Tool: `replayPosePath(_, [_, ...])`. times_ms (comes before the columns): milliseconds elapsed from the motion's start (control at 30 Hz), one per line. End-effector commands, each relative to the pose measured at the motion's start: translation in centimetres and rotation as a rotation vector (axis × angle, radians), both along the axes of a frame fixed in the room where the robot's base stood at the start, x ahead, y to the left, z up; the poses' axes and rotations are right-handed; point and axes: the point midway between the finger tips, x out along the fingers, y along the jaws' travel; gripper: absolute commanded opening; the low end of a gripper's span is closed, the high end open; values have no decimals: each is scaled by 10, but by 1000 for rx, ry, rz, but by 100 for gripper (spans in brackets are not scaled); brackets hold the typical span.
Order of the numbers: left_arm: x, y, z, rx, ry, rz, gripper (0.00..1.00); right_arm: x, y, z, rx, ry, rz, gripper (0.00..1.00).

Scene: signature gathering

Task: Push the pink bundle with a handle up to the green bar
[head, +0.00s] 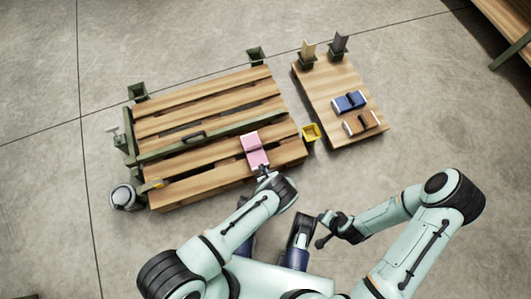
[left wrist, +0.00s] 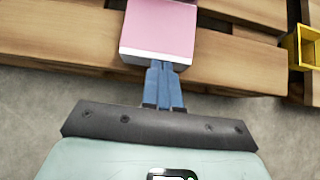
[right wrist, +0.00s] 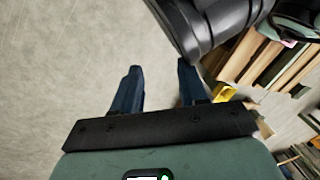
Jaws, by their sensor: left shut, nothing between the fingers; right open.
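The pink bundle (head: 255,151) lies on the slatted wooden pallet near its front right part. It shows in the left wrist view (left wrist: 160,30) as a pink top with a white edge. The green bar (head: 215,135) runs across the pallet with a dark handle on it, just beyond the bundle. I cannot tell whether bundle and bar touch. My left gripper (head: 264,173) is shut and empty, its blue fingertips (left wrist: 163,68) at the bundle's near edge, touching or nearly so. My right gripper (head: 322,228) is open and empty over the floor; its fingers show in the right wrist view (right wrist: 160,72).
A yellow box (head: 311,132) stands right of the pallet. A smaller wooden board (head: 340,90) at right holds a blue bundle (head: 349,102), a brown bundle (head: 362,123) and two upright holders. A round grey object (head: 124,197) stands at the pallet's left corner.

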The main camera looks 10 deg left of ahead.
Motion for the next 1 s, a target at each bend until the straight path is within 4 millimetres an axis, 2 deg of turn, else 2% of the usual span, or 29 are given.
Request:
replayPosePath(333, [2,2,-1,-1,0,1,0,-1,0,-2,0,2,-1,43])
replayPosePath(667, [42,29,-2,-1,1,1,0,-29,-5,-26,4,100,-8,43])
replayPosePath(1000, [42,29,-1,0,2,0,0,-30,-4,-25,5,102,-7,43])
